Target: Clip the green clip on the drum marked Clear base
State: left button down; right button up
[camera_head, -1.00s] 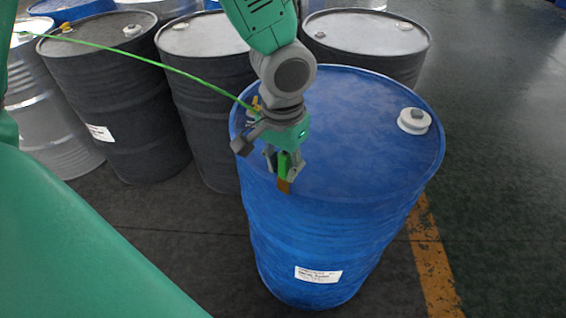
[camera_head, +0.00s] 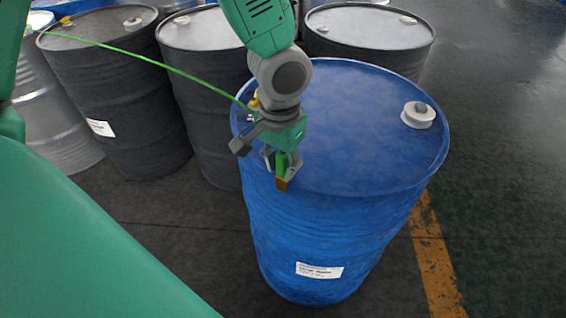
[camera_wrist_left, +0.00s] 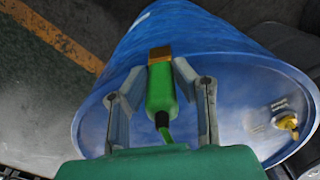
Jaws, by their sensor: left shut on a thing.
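The green clip (camera_head: 281,166) has a copper-coloured jaw end and a thin green cable. My left gripper (camera_head: 281,172) is shut on its green body, copper end pointing down and outward. The clip also shows between the fingers in the left wrist view (camera_wrist_left: 161,88). The blue drum (camera_head: 330,215) stands upright below the gripper; its white label (camera_head: 320,271) is too small to read surely. The copper end overlaps the drum's near-left rim in both views. I cannot tell whether it touches or grips the rim. My right gripper is not in view.
A white cap (camera_head: 418,114) sits on the blue lid at right. A brass fitting (camera_wrist_left: 287,122) is on the lid near the arm. Dark drums (camera_head: 115,100) stand close behind and left. The cable (camera_head: 150,62) stretches leftward. Floor is free at right, past a yellow line (camera_head: 432,255).

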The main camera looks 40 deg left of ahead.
pick_arm(q)
jog(key=shift+a+f, duration=0.15)
jog(key=c, duration=1.2)
grip_release()
jog(key=shift+a+f, duration=0.1)
jog(key=shift+a, duration=0.2)
jog(key=shift+d+r, duration=0.15)
jog(key=shift+r, duration=0.05)
jog(key=r, duration=1.1)
jog(key=shift+a+r, duration=0.25)
